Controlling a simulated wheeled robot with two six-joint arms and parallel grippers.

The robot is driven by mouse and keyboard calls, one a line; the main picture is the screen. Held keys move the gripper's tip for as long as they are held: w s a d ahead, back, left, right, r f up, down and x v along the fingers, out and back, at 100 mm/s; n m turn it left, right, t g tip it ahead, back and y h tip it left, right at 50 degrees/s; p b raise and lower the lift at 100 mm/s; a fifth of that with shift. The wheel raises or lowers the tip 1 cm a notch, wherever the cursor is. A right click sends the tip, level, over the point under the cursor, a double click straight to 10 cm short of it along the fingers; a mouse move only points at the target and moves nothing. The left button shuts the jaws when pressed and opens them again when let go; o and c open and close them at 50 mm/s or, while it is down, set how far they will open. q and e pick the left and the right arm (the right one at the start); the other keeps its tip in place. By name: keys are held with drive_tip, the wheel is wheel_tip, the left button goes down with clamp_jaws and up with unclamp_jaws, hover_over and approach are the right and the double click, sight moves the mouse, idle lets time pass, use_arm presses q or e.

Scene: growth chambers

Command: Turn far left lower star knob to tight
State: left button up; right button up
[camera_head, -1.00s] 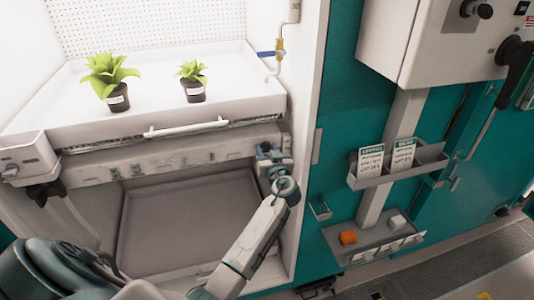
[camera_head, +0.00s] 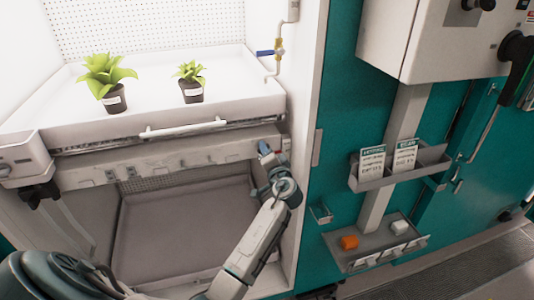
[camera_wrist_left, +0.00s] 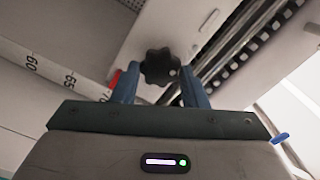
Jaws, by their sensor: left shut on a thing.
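A black star knob (camera_wrist_left: 160,67) shows in the left wrist view, between the two blue fingers of my left gripper (camera_wrist_left: 160,88). The fingers are shut on it. In the head view my left gripper (camera_head: 266,150) is at the right end of the rail under the upper tray, beside the chamber's right wall. The knob is hidden there by the gripper. I cannot tell how tight the knob is. My right gripper is not in view.
Two potted plants (camera_head: 104,82) and (camera_head: 191,83) stand on the white upper tray (camera_head: 60,122) with a front handle (camera_head: 183,129). A scale strip (camera_wrist_left: 45,75) runs near the knob. A teal panel (camera_head: 335,130) with card holders stands to the right.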

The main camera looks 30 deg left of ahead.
use_arm(q)
drive_tip(key=m+p, duration=0.1)
drive_tip(key=m, duration=0.4)
drive_tip(key=shift+f+m, duration=0.15)
drive_tip(key=shift+m, duration=0.15)
idle(0.4)
drive_tip(key=o, duration=1)
drive_tip(key=shift+c, duration=0.2)
drive_tip(key=shift+d, duration=0.15)
drive_tip(key=b+v, duration=0.3)
drive_tip(key=v, duration=0.7)
drive_tip(key=shift+s+d, duration=0.2)
drive_tip(key=shift+s, duration=0.1)
